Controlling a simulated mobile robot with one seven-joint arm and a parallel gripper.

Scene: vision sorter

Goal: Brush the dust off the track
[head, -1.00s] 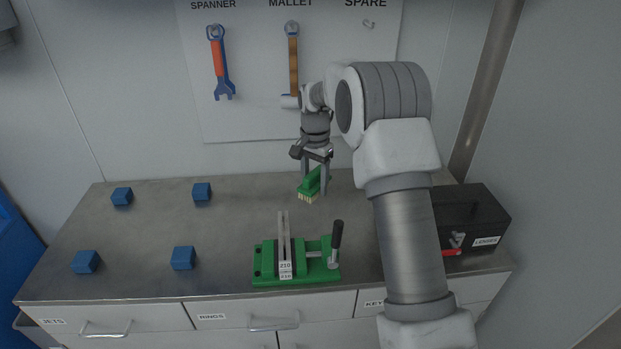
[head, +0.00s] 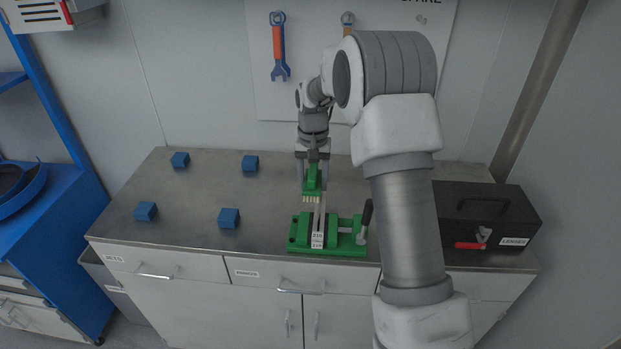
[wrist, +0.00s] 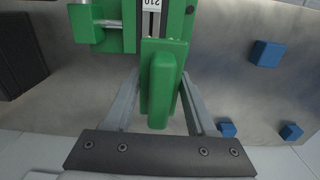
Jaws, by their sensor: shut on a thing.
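My gripper (head: 312,176) is shut on a green brush (head: 312,184) with pale bristles pointing down. The brush also shows between the fingers in the wrist view (wrist: 162,85). The track (head: 320,218) is a narrow grey strip with a white label, held in a green vise (head: 300,232) near the front of the bench. The brush is just over or beside the track's far end; I cannot tell whether the bristles touch it. In the wrist view the track (wrist: 151,22) runs away beyond the brush. Any dust is too small to see.
Several blue blocks (head: 229,217) lie on the left of the bench (head: 190,195). The vise has a dark upright handle (head: 366,214) on its right. A black toolbox (head: 490,212) stands at the right. A spanner (head: 279,50) hangs on the wall board.

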